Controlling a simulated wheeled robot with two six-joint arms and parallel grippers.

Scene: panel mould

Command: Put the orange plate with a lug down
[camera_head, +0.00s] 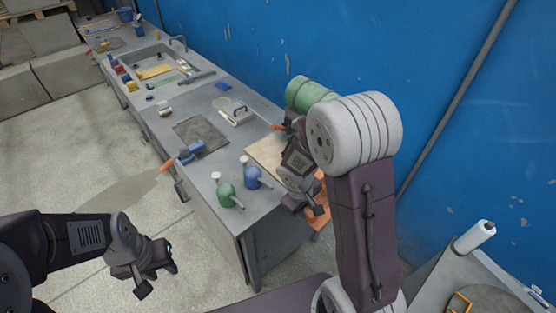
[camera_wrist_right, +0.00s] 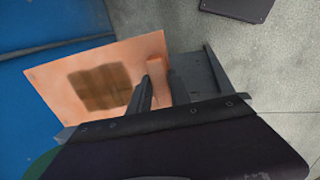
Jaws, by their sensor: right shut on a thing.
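The orange plate with a lug (camera_wrist_right: 55,80) is in my right gripper. It is a flat square sheet with a brown patch (camera_wrist_right: 100,87) on its face. Its upright lug (camera_wrist_right: 158,72) sits between the fingers of my right gripper (camera_wrist_right: 158,90), which are shut on it. In the head view the plate (camera_head: 319,208) shows only in part, at the near right end of the bench, behind my right gripper (camera_head: 308,200). I cannot tell whether it touches anything below. My left gripper (camera_head: 155,280) is open and empty, over the floor to the left of the bench.
The long grey bench (camera_head: 228,212) runs along the blue wall (camera_head: 370,45). A pale board (camera_head: 264,154), a dark mat (camera_head: 203,132), a green can (camera_head: 228,194) and a blue can (camera_head: 252,178) are on it. Tools and a sink (camera_head: 155,62) are farther back.

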